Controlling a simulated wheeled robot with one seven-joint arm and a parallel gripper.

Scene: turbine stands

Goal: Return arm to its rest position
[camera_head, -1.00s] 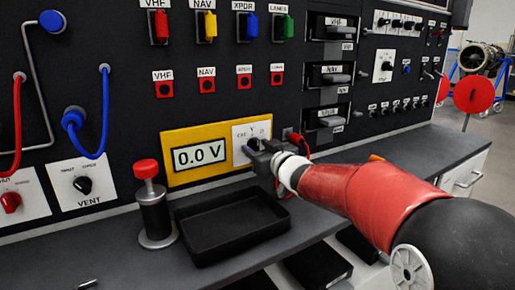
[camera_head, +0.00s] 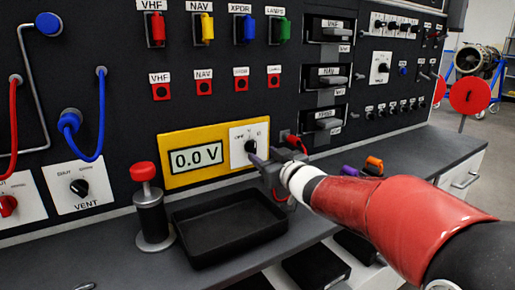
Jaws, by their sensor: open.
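My gripper (camera_head: 257,160) is at the end of my red and black arm, in front of the panel, just below and right of the black rotary knob (camera_head: 250,147) on the white dial plate. The gripper is open and nothing shows in it. A small gap seems to lie between it and the knob, but I cannot tell the exact distance. The yellow meter (camera_head: 168,142) beside the dial reads 0.0 V. My arm reaches in from the lower right over the bench.
A black tray (camera_head: 184,243) sits on the bench (camera_head: 110,262) below the meter. A black cylinder with a red top (camera_head: 151,215) stands left of it. Purple and orange items (camera_head: 374,165) lie behind my arm. Red and blue hoses (camera_head: 101,120) hang at the left.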

